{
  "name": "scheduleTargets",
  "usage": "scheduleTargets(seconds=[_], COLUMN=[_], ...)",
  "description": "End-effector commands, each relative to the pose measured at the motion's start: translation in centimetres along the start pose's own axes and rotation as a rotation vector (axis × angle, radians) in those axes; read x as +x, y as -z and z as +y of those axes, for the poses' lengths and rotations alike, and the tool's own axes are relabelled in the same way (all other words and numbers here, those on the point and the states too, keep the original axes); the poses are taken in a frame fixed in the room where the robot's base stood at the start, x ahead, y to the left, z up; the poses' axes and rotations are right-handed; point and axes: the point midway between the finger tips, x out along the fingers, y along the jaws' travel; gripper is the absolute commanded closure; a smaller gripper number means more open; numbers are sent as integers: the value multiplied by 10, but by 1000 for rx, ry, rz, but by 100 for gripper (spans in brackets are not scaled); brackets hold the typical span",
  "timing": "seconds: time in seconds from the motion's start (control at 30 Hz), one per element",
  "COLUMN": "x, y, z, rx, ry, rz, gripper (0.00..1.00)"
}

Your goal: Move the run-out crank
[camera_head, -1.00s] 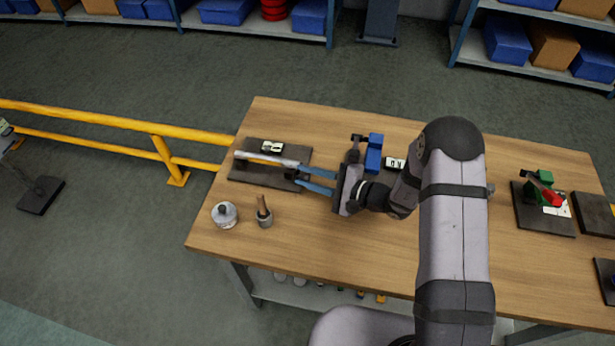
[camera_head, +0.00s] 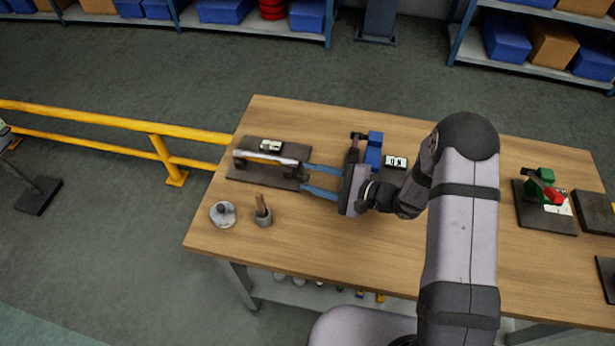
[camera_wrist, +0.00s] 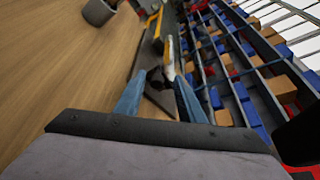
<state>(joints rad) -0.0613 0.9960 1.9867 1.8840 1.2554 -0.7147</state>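A silver bar with dark ends (camera_head: 266,157), which looks like the run-out crank, lies over a dark plate (camera_head: 240,175) at the left of the table. It also shows in the wrist view (camera_wrist: 169,58), running away from me. My gripper (camera_head: 305,178) has two blue fingers and comes in from the right, with its tips near the bar's right end. The fingers stand apart, and I see nothing clamped between them. In the wrist view my gripper (camera_wrist: 155,90) has the bar's dark near end just beyond and between its fingertips.
A blue device (camera_head: 374,150) and a black-and-white label (camera_head: 396,162) stand behind my gripper. A grey round pot (camera_head: 223,213) and a cup with a brown handle (camera_head: 264,216) stand at the front left. A green device with a red handle (camera_head: 546,185) is at the right.

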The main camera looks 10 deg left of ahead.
Motion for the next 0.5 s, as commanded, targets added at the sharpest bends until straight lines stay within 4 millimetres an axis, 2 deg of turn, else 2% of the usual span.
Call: scheduleTargets(seconds=[0.3,0.5], x=[-42,-52], y=[2,1], z=[2,2], rx=[2,4], ry=[1,-2], rz=[3,2], gripper=[64,64])
